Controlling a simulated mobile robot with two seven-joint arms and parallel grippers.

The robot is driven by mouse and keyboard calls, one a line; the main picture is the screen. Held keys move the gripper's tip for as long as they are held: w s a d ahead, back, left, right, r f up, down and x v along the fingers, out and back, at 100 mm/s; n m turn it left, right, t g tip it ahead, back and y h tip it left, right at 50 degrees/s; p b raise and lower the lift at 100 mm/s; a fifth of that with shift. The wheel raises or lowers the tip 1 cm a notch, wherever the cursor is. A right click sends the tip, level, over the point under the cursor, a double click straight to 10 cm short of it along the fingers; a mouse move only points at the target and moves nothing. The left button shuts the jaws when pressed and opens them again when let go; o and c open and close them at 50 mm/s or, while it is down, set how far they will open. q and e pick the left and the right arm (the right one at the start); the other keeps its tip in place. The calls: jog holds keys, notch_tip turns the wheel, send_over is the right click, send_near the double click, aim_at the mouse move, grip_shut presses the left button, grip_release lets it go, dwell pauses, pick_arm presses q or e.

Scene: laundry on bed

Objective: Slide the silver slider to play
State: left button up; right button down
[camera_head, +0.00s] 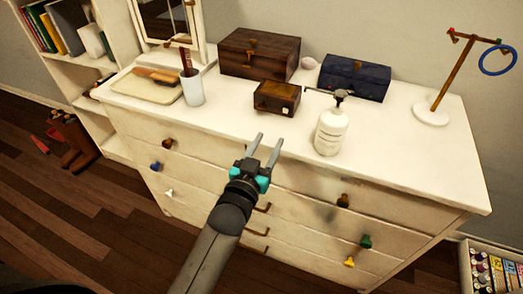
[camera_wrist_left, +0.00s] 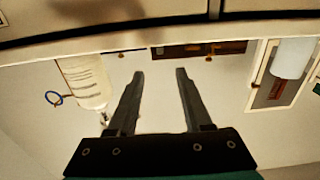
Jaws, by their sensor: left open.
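A small dark wooden box (camera_head: 277,98) stands near the middle of the dresser top, with a small pale patch on its front right. I cannot make out a silver slider on it; it is too small to tell. My left gripper (camera_head: 268,140) is open and empty, with its fingers pointing at the dresser's front edge, in front of the small box and apart from it. In the left wrist view the open fingers (camera_wrist_left: 160,75) have nothing between them, and a brown wooden box (camera_wrist_left: 205,48) shows beyond the tips. My right gripper is not in view.
The white dresser (camera_head: 385,150) also holds a pump bottle (camera_head: 331,133) right of the gripper, a white cup (camera_head: 193,91) on the left, a large wooden box (camera_head: 258,55), a dark blue box (camera_head: 354,78) and a ring stand (camera_head: 432,112). Clear top lies around the small box's front.

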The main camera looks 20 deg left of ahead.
pick_arm(q)
jog(key=s, duration=0.3)
jog(key=shift+s, duration=0.4)
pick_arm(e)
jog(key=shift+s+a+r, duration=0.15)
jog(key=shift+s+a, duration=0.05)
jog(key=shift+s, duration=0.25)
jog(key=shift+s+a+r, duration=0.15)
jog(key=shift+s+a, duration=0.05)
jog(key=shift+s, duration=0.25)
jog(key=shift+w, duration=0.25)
